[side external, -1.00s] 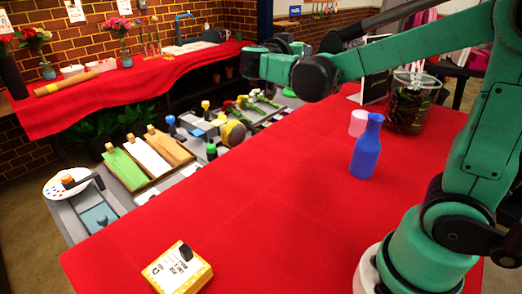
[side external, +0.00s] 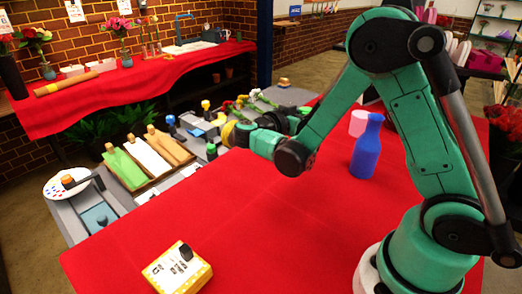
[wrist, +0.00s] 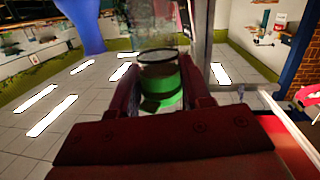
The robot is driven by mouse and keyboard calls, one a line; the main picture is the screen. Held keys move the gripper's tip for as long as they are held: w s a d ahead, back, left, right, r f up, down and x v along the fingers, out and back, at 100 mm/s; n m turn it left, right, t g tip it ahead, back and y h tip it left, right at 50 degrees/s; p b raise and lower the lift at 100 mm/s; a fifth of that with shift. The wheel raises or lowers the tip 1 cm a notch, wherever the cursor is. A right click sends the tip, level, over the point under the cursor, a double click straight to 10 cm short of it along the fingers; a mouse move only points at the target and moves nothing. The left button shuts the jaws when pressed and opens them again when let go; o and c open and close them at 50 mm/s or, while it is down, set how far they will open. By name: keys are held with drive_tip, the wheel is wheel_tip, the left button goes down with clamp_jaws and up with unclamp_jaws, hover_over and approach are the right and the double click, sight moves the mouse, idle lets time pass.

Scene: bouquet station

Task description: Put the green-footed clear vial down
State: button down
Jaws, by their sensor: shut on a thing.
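In the wrist view, the clear vial (wrist: 161,84) has a bright green foot and a see-through upper part. My gripper (wrist: 160,95) has its two red fingers closed on either side of the green foot. In the side view, the end of my arm is low over the far left edge of the red table (side external: 235,215), by the grey side bench. The vial cannot be made out in that view, and I cannot tell whether it touches anything.
A blue bottle (side external: 367,147) and a pale pink cup (side external: 358,123) stand on the red table right of my wrist. The grey bench (side external: 122,195) holds rolled papers (side external: 148,158) and several small items. The table's middle is clear.

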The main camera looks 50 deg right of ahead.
drive_tip(key=shift+f, duration=3.05)
drive_tip(key=shift+c, duration=2)
unclamp_jaws()
